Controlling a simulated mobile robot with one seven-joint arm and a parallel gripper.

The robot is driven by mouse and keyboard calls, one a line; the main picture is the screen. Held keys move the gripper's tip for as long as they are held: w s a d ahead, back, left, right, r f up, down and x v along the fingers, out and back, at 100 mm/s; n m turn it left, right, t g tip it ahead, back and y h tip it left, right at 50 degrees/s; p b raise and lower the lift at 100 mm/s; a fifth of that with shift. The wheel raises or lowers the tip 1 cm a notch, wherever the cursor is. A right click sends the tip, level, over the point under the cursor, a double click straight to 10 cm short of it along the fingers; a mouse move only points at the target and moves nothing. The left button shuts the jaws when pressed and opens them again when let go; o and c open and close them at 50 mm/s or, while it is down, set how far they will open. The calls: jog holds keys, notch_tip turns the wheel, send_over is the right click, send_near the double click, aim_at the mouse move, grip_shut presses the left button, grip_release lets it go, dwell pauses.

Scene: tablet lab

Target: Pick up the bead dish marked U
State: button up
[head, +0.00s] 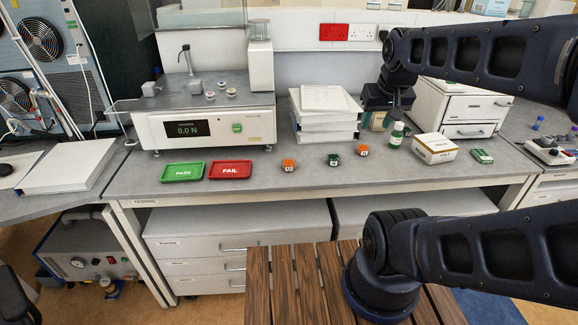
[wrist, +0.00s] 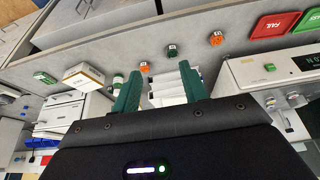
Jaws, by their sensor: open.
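No letter U can be read in either view, so I cannot tell which thing is the bead dish marked U. Three small pieces with pale marked faces stand on the bench: a left orange one (head: 289,165), a dark green one (head: 334,160) and a right orange one (head: 362,150). The wrist view shows the same left orange (wrist: 215,39), dark green (wrist: 172,50) and right orange (wrist: 145,66) pieces. Two small round dishes (head: 210,96) (head: 222,84) sit on the tester. My gripper (wrist: 160,70) is open and empty, its teal fingers apart above the bench.
The tester (head: 205,125) reads 0.0 N. A green PASS tray (head: 183,178) and a red FAIL tray (head: 230,176) lie before it. A paper stack (head: 325,125), green bottle (head: 397,135), white carton (head: 433,150) and small green box (head: 482,156) stand rightward. The bench front is clear.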

jog(key=o, duration=0.7)
jog(key=shift+c, duration=0.2)
jog(key=n+g, duration=0.5)
jog(key=n, duration=1.4)
send_over(288, 161)
notch_tip(288, 161, down, 19)
jog(key=shift+w+f, duration=0.15)
jog(key=shift+f, duration=4.85)
